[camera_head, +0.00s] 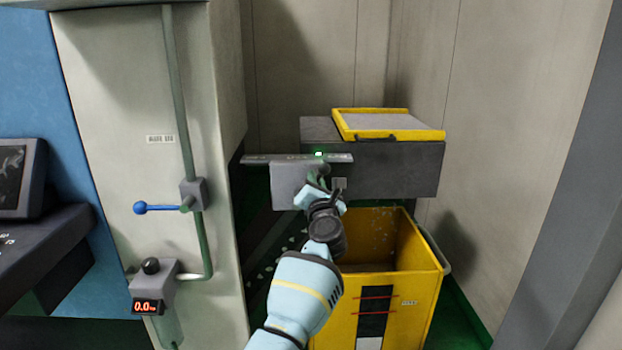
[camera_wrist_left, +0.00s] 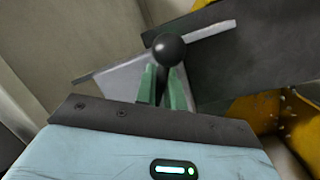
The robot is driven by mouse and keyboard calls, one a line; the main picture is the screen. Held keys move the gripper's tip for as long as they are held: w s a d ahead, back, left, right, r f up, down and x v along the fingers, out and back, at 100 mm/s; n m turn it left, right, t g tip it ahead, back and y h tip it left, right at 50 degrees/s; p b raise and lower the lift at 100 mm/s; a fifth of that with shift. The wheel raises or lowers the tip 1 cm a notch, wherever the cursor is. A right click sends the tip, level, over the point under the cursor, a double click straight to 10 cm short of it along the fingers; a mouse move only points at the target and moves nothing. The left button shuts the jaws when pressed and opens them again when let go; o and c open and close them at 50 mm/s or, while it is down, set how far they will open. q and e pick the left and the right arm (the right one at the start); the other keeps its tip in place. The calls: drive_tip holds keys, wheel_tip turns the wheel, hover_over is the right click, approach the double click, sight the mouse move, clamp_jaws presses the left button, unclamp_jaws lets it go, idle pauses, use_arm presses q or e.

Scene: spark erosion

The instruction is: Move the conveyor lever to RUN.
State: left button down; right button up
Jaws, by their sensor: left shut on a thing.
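The conveyor lever shows in the left wrist view as a black ball knob (camera_wrist_left: 170,49) on a dark stem. My left gripper (camera_wrist_left: 163,88) has its two green fingers closed around the stem just below the knob. In the head view my left gripper (camera_head: 324,180) reaches up to the grey lever plate (camera_head: 287,186) and hides most of the lever. A label strip (camera_head: 270,159) runs along the plate's top; its lettering is too small to read. A small green light (camera_head: 319,154) is lit on it. My right gripper is not in view.
A dark grey box (camera_head: 400,168) with a yellow-framed tray (camera_head: 425,134) on top stands behind and right. A yellow bin (camera_head: 424,285) stands below. At left, a beige cabinet (camera_head: 115,120) carries a blue-handled valve (camera_head: 140,208) and a red display (camera_head: 146,307) reading 0.0.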

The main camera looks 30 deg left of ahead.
use_arm(q)
drive_tip(key=shift+d+f, duration=0.1)
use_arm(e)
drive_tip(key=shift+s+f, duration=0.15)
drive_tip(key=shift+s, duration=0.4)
use_arm(q)
drive_tip(key=c, duration=1.5)
unclamp_jaws()
drive_tip(key=shift+w, duration=0.1)
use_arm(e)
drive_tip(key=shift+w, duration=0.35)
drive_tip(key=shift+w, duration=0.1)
use_arm(q)
drive_tip(key=p+v, duration=0.1)
drive_tip(key=v, duration=0.6)
drive_tip(key=shift+s+d, duration=0.25)
drive_tip(key=shift+s, duration=0.1)
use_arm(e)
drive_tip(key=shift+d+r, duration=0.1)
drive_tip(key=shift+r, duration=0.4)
